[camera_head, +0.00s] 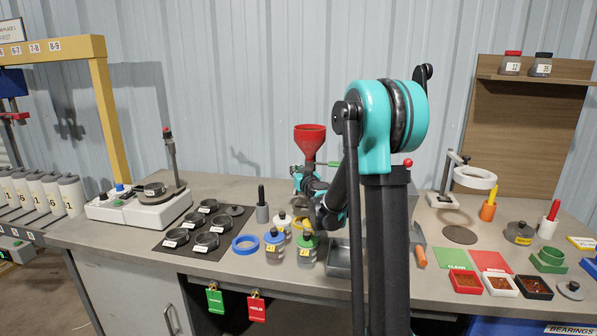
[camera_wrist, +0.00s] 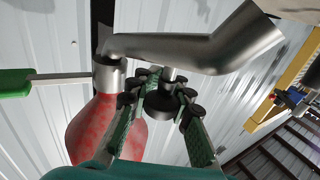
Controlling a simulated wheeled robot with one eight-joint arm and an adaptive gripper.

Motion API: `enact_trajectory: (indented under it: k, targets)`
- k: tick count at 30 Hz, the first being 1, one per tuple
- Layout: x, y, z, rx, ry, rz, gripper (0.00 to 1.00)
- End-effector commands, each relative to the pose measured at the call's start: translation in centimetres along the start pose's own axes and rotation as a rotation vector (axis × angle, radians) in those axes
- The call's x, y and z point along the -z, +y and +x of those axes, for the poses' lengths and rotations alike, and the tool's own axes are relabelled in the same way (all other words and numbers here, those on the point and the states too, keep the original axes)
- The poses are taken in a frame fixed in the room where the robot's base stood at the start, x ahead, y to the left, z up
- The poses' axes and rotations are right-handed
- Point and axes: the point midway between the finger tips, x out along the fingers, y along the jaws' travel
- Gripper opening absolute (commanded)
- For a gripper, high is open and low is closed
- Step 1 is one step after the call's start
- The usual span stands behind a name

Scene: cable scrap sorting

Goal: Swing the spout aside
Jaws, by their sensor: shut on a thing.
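A red funnel (camera_head: 309,139) stands at the back of the bench in the head view. In the wrist view the funnel (camera_wrist: 105,135) appears inverted, with a short metal neck. The grey metal spout (camera_wrist: 190,50) runs from that neck towards the upper right. My gripper (camera_wrist: 166,88) is shut on a dark round knob (camera_wrist: 162,102) on a short stem at the spout's side. The fingertips partly hide the knob. In the head view my arm covers much of the area, and the spout cannot be made out clearly.
A green-handled metal slide (camera_wrist: 25,82) sticks out beside the funnel neck. Lidded jars (camera_head: 275,245) stand in front of my gripper. A black mat (camera_head: 190,242) with several dishes lies left. A ring stand (camera_head: 474,178) and small trays (camera_head: 500,284) are at right.

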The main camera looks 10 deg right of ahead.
Motion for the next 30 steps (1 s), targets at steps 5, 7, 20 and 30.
enact_trajectory:
  k: [5,7,20,30]
  targets:
    - [0.0,-0.3,0.5,-0.083,0.000,-0.001,0.00]
    - [0.0,-0.4,0.7,-0.116,0.001,0.001,0.00]
    - [0.0,-0.7,2.7,-0.413,0.000,0.000,0.00]
    - [0.0,-0.1,4.6,-0.724,0.000,0.000,0.00]
